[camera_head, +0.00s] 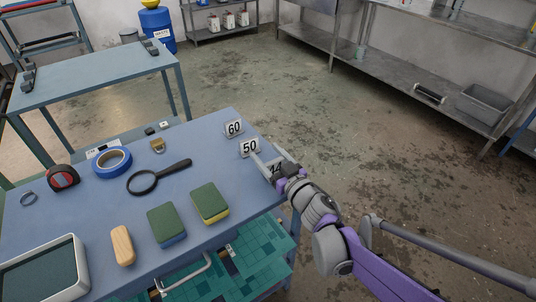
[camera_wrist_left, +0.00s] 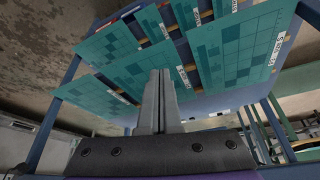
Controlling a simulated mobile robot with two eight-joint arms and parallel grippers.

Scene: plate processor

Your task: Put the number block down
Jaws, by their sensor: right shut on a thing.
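Number blocks stand along the right edge of the blue table (camera_head: 100,215) in the head view. One reads 60 (camera_head: 234,128) and one, nearer, reads 50 (camera_head: 249,148). A third number block (camera_head: 275,169), its digits partly hidden, is between the fingers of my right gripper (camera_head: 268,160). That gripper is shut on this block at the table's right edge, close to the 50 block. I cannot tell whether the held block touches the tabletop. My left gripper (camera_wrist_left: 160,75) shows only in the left wrist view, with its fingers together and nothing visible between them.
A magnifying glass (camera_head: 143,182), blue tape roll (camera_head: 112,162), tape measure (camera_head: 62,178), two sponges (camera_head: 210,203), brush (camera_head: 122,245) and framed tray (camera_head: 81,265) lie on the table. Teal patterned plates (camera_wrist_left: 240,45) show close to my left gripper. The floor right of the table is open.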

